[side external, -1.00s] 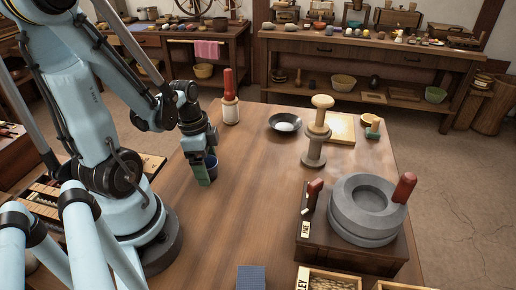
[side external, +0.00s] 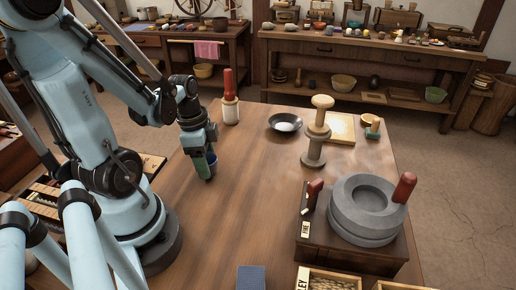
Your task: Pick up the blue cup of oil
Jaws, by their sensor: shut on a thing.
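The blue cup (side external: 212,162) is at the left side of the wooden table in the side external view. My gripper (side external: 206,165) points down at the cup and is shut on it. A green finger covers the cup's left part, and the far finger is hidden. The cup looks upright. What is inside it cannot be made out. I cannot tell whether its base touches the table.
A white crock with a red handle (side external: 230,105) stands behind the gripper. A dark bowl (side external: 284,123), a wooden post (side external: 316,140) and a stone quern (side external: 362,205) stand to the right. The table (side external: 235,210) is clear in front of the cup.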

